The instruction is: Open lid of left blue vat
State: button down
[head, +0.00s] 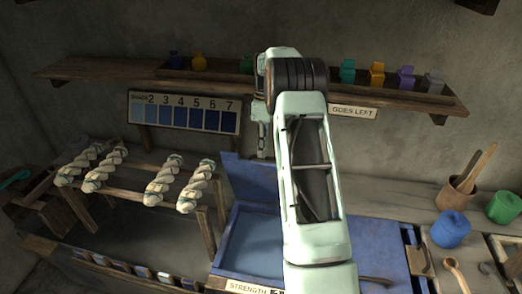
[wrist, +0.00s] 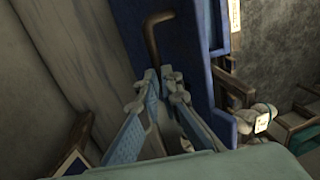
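The left blue vat (head: 247,245) is in the middle of the head view, with its top open and blue inside. Its blue lid (head: 248,178) stands raised at the back of the vat, partly hidden by my arm. In the wrist view the lid (wrist: 190,45) is a blue board with a bent brown handle (wrist: 152,38). My gripper (wrist: 161,77) has its fingertips close together at the handle's lower end, which runs in between them. The handle and fingertips are hidden behind my arm in the head view.
A second blue vat lid (head: 375,245), closed, lies right of the open vat. Twisted pale skeins (head: 160,180) hang on a rack to the left. A wooden shelf (head: 130,72) with small jars runs along the wall above. A blue pot (head: 451,230) stands on the right bench.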

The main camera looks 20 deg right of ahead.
jog(key=shift+s+d+f, duration=0.15)
jog(key=shift+f, duration=0.4)
jog(key=shift+s+d+f, duration=0.1)
jog(key=shift+d+f, duration=0.05)
jog(key=shift+f, duration=0.35)
jog(key=c, duration=2)
grip_release()
jog(key=shift+w+f, duration=0.1)
jog(key=shift+w+d, duration=0.1)
jog(key=shift+w, duration=0.2)
